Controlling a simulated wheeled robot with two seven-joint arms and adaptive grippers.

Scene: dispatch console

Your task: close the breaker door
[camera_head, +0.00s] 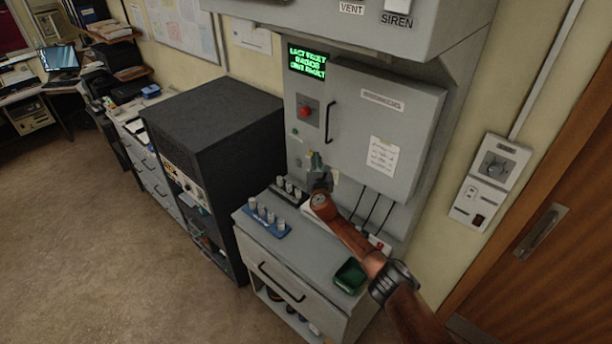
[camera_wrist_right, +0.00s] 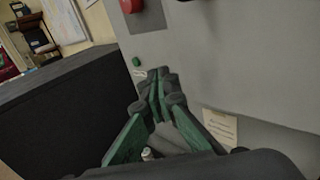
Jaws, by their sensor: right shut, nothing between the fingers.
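The grey breaker door (camera_head: 400,120) is on the front of the console cabinet, with a label near its top, a paper notice and a black vertical handle (camera_head: 330,122) on its left side. My right gripper (camera_head: 314,160) is shut and empty, just below the door's lower left corner and the handle. In the right wrist view its green fingers (camera_wrist_right: 160,85) meet in front of the grey panel, with the paper notice (camera_wrist_right: 219,125) to their right. My left gripper is not in view.
A red button (camera_head: 305,112) and a green screen (camera_head: 307,61) are left of the door. Below is a counter with a blue rack (camera_head: 267,222) of pegs and a green tray (camera_head: 350,276). A black rack cabinet (camera_head: 215,130) stands left. Cables hang under the door.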

